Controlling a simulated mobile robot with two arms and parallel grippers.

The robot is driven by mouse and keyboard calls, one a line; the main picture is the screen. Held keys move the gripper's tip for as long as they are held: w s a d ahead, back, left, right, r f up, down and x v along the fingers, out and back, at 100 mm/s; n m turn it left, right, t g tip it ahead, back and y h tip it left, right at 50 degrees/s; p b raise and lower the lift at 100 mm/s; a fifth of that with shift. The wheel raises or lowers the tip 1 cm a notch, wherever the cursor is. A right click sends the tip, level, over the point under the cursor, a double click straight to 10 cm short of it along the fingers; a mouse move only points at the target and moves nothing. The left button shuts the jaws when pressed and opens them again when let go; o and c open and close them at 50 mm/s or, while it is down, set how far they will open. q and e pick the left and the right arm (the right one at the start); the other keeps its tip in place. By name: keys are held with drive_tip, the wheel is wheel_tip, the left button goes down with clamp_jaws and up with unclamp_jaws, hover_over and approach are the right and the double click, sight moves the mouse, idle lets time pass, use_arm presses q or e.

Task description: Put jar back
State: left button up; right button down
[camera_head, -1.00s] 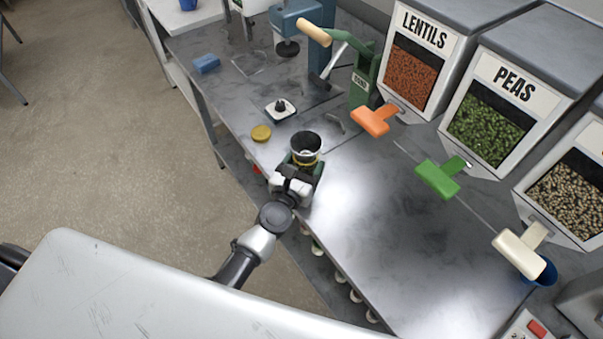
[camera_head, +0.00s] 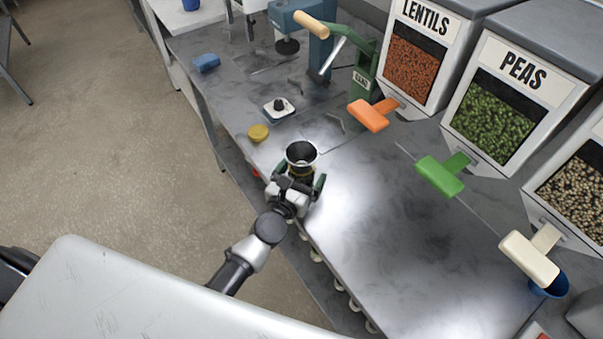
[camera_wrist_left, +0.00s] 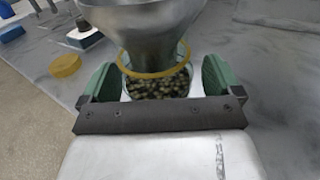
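A glass jar (camera_wrist_left: 158,86) with dark greenish beans or peas in it stands upright near the front edge of the steel bench. A metal funnel (camera_head: 301,153) with a yellow ring sits on its mouth and fills the top of the left wrist view (camera_wrist_left: 145,30). My left gripper (camera_head: 299,178) is around the jar, one green finger on each side. In the left wrist view (camera_wrist_left: 158,82) the fingers look spread, with a small gap at the jar's right side. A yellow lid (camera_head: 258,132) lies on the bench. My right gripper is not in view.
Dispensers of lentils (camera_head: 411,74) and peas (camera_head: 502,117) stand along the back with orange (camera_head: 368,115) and green (camera_head: 440,177) handles overhanging the bench. A green hand press (camera_head: 364,75), a small scale-like plate (camera_head: 280,107) and a blue block (camera_head: 206,63) stand farther off. The bench right of the jar is clear.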

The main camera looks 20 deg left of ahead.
use_arm(q)
drive_tip(key=shift+a+r+p, duration=0.1)
drive_tip(key=shift+r+p, duration=0.15)
drive_tip(key=shift+p, duration=0.05)
drive_tip(key=s+a+b, duration=0.1)
drive_tip(key=s+b, duration=0.2)
drive_tip(key=s, duration=0.9)
drive_tip(key=shift+a, duration=0.3)
